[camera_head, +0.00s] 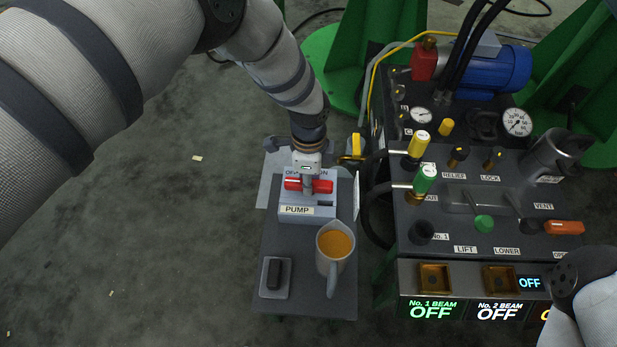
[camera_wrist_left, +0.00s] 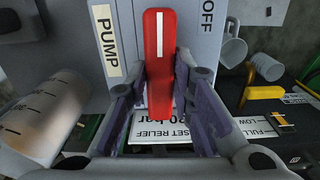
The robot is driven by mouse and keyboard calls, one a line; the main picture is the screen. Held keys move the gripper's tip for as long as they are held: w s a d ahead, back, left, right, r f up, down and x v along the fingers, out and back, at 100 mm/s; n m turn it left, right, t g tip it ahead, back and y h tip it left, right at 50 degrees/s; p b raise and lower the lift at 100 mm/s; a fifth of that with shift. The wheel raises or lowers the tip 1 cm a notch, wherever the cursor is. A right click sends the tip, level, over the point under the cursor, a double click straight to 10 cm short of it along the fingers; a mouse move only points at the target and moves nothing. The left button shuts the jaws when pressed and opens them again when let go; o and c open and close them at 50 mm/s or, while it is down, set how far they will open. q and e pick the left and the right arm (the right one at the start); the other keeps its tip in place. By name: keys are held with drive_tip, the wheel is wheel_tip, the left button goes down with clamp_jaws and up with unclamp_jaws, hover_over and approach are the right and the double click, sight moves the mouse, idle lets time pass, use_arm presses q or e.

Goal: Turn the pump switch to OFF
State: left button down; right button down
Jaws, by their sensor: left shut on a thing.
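The pump switch is a red bar handle (camera_head: 323,186) on a grey pump box (camera_head: 293,216) with a PUMP label, an OFF label at its far left and an ON label at its far right. The handle lies level, left to right, in the head view. In the left wrist view the red handle (camera_wrist_left: 158,85) has a white line at its upper end, on the side of the OFF label (camera_wrist_left: 208,13). My left gripper (camera_head: 307,186) points down over the box and is shut on the handle, its fingers (camera_wrist_left: 160,95) on either side. My right gripper is out of view.
A jug of orange liquid (camera_head: 335,245) stands close in front of the box, with a black block in a small tray (camera_head: 286,292) beside it. The control panel (camera_head: 455,237) with levers and gauges is to the right. The floor at left is mostly clear.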

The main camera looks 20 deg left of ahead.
use_arm(q)
drive_tip(key=shift+n, duration=0.3)
drive_tip(key=c, duration=1.4)
unclamp_jaws()
wheel_tip(320, 180, up, 12)
